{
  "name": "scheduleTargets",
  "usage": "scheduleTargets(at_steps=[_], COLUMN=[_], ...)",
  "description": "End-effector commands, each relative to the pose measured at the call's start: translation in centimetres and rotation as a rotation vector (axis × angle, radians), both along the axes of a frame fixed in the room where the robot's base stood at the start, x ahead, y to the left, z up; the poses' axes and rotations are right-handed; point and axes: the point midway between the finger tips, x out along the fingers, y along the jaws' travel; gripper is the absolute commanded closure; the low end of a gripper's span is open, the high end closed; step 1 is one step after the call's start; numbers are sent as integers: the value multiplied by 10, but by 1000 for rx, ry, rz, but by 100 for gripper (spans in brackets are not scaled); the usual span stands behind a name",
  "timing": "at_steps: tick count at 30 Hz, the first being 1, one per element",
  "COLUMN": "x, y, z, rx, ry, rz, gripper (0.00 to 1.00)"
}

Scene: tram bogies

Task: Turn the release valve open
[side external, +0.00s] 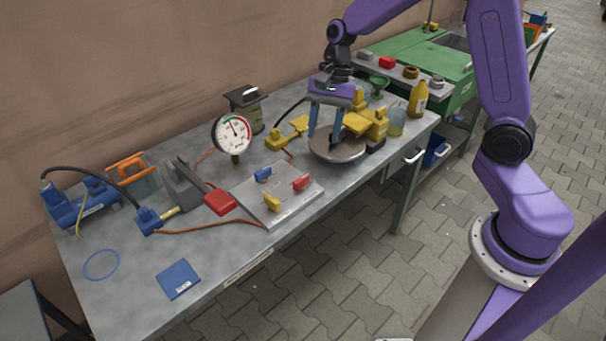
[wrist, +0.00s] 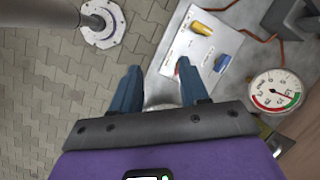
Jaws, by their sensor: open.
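A light grey valve panel (side external: 277,208) lies on the metal bench with a blue handle (side external: 263,174), a red handle (side external: 301,183) and a yellow handle (side external: 272,203). I cannot read which one is the release valve. In the wrist view the panel (wrist: 172,62) is ahead of my fingers, with the yellow handle (wrist: 208,26) and blue handle (wrist: 222,63) clear; the red handle (wrist: 183,65) is partly hidden by a finger. My gripper (side external: 325,138) is open and empty, pointing down over a round metal dish (side external: 338,152), to the right of the panel.
A pressure gauge (side external: 232,134) stands behind the panel. Yellow tools (side external: 366,124) and bottles (side external: 418,98) crowd near my gripper. The bench front left is mostly clear, with a blue card (side external: 178,279).

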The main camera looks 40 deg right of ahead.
Motion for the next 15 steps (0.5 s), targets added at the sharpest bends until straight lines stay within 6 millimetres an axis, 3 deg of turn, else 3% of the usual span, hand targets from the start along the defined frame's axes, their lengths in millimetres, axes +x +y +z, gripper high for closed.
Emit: scheduleTargets(at_steps=[3, 6, 10, 15], x=[35, 55, 70, 75], y=[-28, -48, -66, -71], z=[-15, -24, -31, -38], rx=[25, 45, 63, 70], ry=[55, 91, 119, 133], rz=[-261, -428, -564, -616], gripper=[55, 55, 55, 55])
